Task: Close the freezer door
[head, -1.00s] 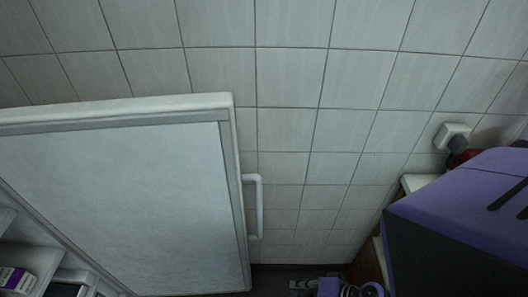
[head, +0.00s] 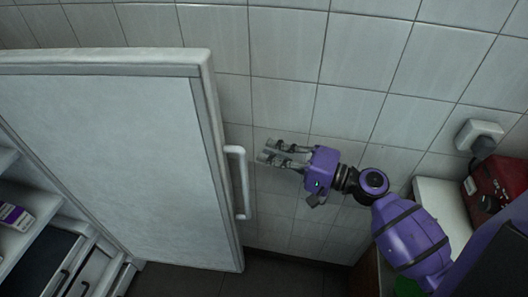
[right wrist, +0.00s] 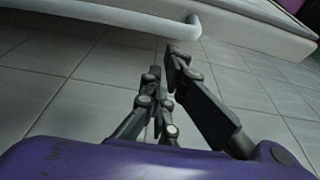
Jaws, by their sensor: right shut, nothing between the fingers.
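The freezer door (head: 110,160) stands open on the left in the head view, its white inner face showing. Its white handle (head: 241,182) is on the door's right edge. My right gripper (head: 268,152) is in front of the tiled wall, to the right of the handle and apart from it, its fingers pointing left. It is shut and empty. In the right wrist view, the handle (right wrist: 130,15) crosses the top, beyond my fingertips (right wrist: 163,62), with the door (right wrist: 260,28) at the upper right. My left gripper is not in view.
Freezer shelves (head: 40,210) with a small purple-and-white box (head: 15,215) and drawers show at lower left. On the right are a white counter (head: 440,210), a red appliance (head: 485,190) and a wall socket (head: 478,130). Dark floor (head: 270,275) is clear below.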

